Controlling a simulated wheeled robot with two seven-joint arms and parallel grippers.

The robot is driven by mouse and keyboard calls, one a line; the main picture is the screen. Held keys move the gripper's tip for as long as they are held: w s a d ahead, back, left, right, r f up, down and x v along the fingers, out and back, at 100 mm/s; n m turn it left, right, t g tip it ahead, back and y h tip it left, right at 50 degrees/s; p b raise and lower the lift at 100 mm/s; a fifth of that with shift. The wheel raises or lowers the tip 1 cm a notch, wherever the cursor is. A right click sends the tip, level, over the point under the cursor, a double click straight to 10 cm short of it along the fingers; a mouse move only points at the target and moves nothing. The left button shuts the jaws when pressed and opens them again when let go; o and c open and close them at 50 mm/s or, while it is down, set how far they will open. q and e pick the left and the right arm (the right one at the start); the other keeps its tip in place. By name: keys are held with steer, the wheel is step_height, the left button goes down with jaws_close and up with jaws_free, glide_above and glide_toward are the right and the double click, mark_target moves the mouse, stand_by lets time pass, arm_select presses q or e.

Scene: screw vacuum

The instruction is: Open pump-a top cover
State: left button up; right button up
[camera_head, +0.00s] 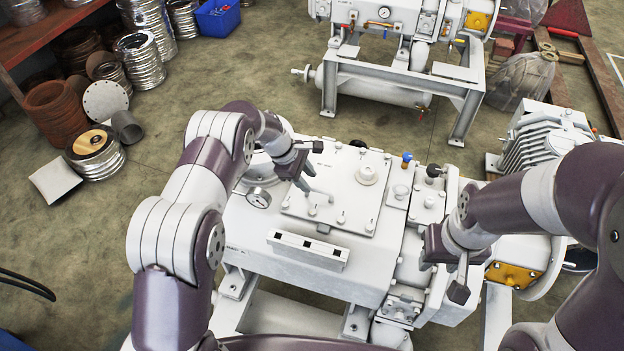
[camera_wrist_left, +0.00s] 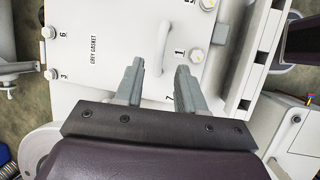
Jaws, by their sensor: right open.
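The pump top cover (camera_head: 335,165) is a light grey plate on the pump body, with bolts along its edges. In the left wrist view the cover (camera_wrist_left: 120,60) carries the words "GREY GASKET" and printed numbers beside bolts. A curved grey handle (camera_head: 318,192) rises from it; it also shows in the left wrist view (camera_wrist_left: 163,47). My left gripper (camera_head: 306,180) is over the cover by the handle. My right gripper (camera_head: 443,276) is open and empty over the pump's right side.
A gauge (camera_head: 258,197) sits left of the cover, and a white slotted bar (camera_head: 307,249) lies in front. Blue and black knobs (camera_head: 406,158) stand to the right. Another pump stand (camera_head: 400,75) is behind. Stacked metal rings (camera_head: 95,155) stand on the floor at left.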

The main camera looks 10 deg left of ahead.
mark_target(315, 189)
arm_select(q)
steer(key=x, duration=0.2)
steer(key=shift+w+d+f+p, duration=0.15)
steer(key=shift+f+p, duration=0.15)
steer(key=shift+f, duration=0.05)
steer(key=shift+d+f, duration=0.25)
steer(key=shift+f, duration=0.2)
jaws_close()
steer(key=w+r+p, duration=0.5)
steer(key=r+p, duration=0.1)
steer(key=r, duration=0.5)
steer(key=shift+w+d+r, duration=0.25)
steer(key=shift+d, duration=0.25)
